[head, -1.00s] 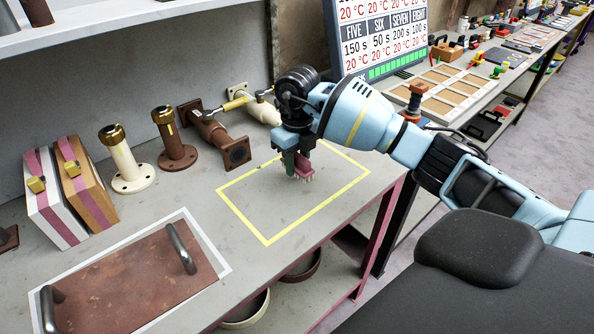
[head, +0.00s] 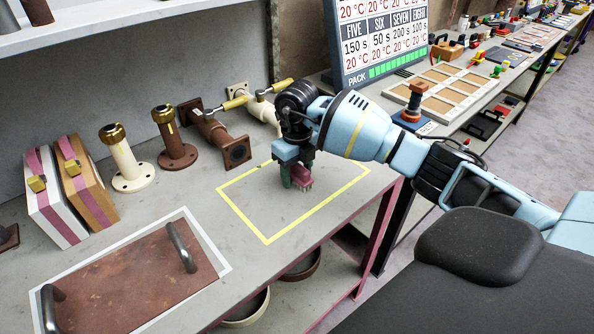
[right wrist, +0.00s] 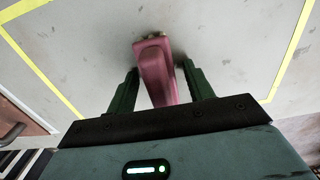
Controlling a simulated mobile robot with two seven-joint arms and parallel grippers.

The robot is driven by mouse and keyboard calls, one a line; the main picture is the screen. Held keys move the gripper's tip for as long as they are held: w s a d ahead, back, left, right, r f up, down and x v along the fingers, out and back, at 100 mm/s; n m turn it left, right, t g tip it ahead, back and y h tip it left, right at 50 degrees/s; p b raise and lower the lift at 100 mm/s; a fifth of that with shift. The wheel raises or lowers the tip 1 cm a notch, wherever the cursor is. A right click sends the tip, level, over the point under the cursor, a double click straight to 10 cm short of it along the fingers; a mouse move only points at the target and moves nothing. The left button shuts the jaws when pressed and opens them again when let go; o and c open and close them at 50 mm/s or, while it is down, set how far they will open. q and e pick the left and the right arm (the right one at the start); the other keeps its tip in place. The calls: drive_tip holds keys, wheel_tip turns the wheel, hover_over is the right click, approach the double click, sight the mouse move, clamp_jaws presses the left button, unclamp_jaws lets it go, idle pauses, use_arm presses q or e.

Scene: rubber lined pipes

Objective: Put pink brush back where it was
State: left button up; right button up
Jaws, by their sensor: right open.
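The pink brush (head: 301,183) is at the yellow taped rectangle (head: 243,217) on the grey bench, toward its far side. In the right wrist view the brush (right wrist: 156,72) lies between my two green fingers. My right gripper (head: 294,180) points down around it, and its fingers (right wrist: 160,85) stand apart, with a gap visible beside the brush. The bristle side shows low, at or very near the bench top; exact contact cannot be told. My left gripper is not in view.
Brown and cream flanged pipes (head: 177,150) stand behind the rectangle to the left. A rusty plate with handles (head: 130,285) lies at the front left. Two striped boxes (head: 88,190) stand at far left. Most of the taped rectangle is bare.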

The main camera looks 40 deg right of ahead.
wheel_tip(320, 180, up, 12)
drive_tip(key=shift+r, duration=0.2)
idle(0.4)
